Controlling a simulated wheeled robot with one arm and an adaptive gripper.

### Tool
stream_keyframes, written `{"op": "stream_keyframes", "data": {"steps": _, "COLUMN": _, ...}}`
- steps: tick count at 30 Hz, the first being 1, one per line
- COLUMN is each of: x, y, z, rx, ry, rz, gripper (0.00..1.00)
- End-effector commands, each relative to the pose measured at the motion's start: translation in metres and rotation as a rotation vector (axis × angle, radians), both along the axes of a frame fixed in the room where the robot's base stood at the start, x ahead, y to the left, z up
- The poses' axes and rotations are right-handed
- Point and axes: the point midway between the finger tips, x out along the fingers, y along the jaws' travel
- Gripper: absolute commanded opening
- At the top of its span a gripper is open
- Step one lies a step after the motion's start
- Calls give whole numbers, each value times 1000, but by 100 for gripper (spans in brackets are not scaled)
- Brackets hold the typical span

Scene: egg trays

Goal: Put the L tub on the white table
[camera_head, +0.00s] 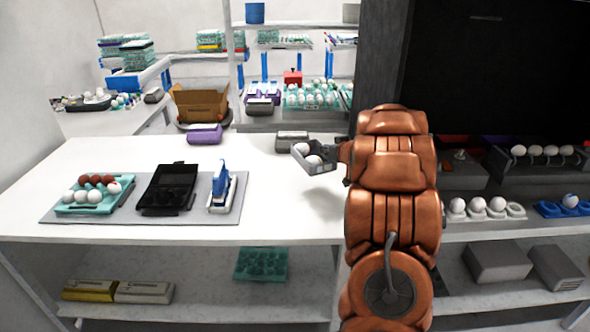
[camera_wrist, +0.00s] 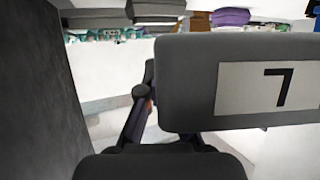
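The grey tub (camera_head: 316,170) has white eggs in it and is held at the end of my arm, tilted in the picture, over the right part of the white table (camera_head: 110,160). In the wrist view the tub (camera_wrist: 188,75) fills the right side. Its pale label bears one dark mark like a 7, which fits an L turned upside down. My gripper (camera_head: 337,160) is at the tub's right side and looks shut on it. In the wrist view one finger shows beside the tub; the other is hidden. The gap under the tub is hard to judge.
A grey mat (camera_head: 55,219) on the table bears a teal egg tray (camera_head: 85,207), an open black carton (camera_head: 165,209) and a blue-and-white item (camera_head: 220,192). A purple carton (camera_head: 205,134) and a grey box (camera_head: 291,142) stand at the back. The table's middle is clear.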

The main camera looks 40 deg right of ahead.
Motion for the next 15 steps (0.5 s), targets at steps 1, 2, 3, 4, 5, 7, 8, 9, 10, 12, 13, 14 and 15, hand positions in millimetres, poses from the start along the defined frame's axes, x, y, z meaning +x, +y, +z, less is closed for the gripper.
{"op": "stream_keyframes", "data": {"steps": 1, "x": -1, "y": 0, "z": -10, "rx": 3, "ry": 1, "rz": -1, "gripper": 0}}
{"op": "stream_keyframes", "data": {"steps": 2, "x": -1, "y": -1, "z": -16, "rx": 3, "ry": 0, "rz": -2, "gripper": 0}}
{"op": "stream_keyframes", "data": {"steps": 3, "x": -1, "y": -1, "z": -23, "rx": 4, "ry": 1, "rz": -2, "gripper": 0}}
{"op": "stream_keyframes", "data": {"steps": 4, "x": -1, "y": -1, "z": -28, "rx": 3, "ry": 0, "rz": -2, "gripper": 0}}
{"op": "stream_keyframes", "data": {"steps": 5, "x": -1, "y": -1, "z": -33, "rx": 3, "ry": 1, "rz": -2, "gripper": 0}}
{"op": "stream_keyframes", "data": {"steps": 7, "x": -1, "y": -1, "z": -43, "rx": 3, "ry": 1, "rz": -2, "gripper": 0}}
{"op": "stream_keyframes", "data": {"steps": 8, "x": -1, "y": -1, "z": -47, "rx": 1, "ry": 3, "rz": -1, "gripper": 0}}
{"op": "stream_keyframes", "data": {"steps": 9, "x": 0, "y": -1, "z": -50, "rx": 2, "ry": 3, "rz": -2, "gripper": 0}}
{"op": "stream_keyframes", "data": {"steps": 10, "x": 0, "y": -1, "z": -52, "rx": 2, "ry": 2, "rz": -2, "gripper": 0}}
{"op": "stream_keyframes", "data": {"steps": 12, "x": 0, "y": 0, "z": -56, "rx": 0, "ry": 2, "rz": 0, "gripper": 0}}
{"op": "stream_keyframes", "data": {"steps": 13, "x": 0, "y": 0, "z": -59, "rx": 2, "ry": 3, "rz": 0, "gripper": 0}}
{"op": "stream_keyframes", "data": {"steps": 14, "x": 0, "y": 0, "z": -62, "rx": 2, "ry": 3, "rz": 0, "gripper": 0}}
{"op": "stream_keyframes", "data": {"steps": 15, "x": 0, "y": 0, "z": -66, "rx": 2, "ry": 3, "rz": 0, "gripper": 0}}
